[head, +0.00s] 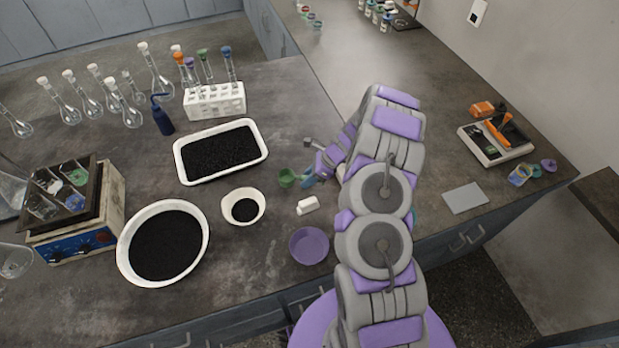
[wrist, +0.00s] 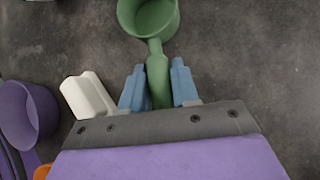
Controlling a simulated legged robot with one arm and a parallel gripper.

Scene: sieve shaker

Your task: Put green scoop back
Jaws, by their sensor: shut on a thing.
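The green scoop (head: 287,178) is in my gripper (head: 310,178), above the dark bench. In the wrist view its round cup (wrist: 148,14) points away from me, and its handle lies between the two blue fingers of my gripper (wrist: 158,88). The fingers are shut on the handle. A small white notched block (head: 308,205) stands on the bench just below the scoop in the head view. It shows left of the fingers in the wrist view (wrist: 88,95). I cannot tell the scoop's exact height over the bench.
A white cup with black grains (head: 257,218), a large white bowl (head: 124,262) and a white tray (head: 264,150) of black grains stand to the left. A white tube rack (head: 215,101) stands behind.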

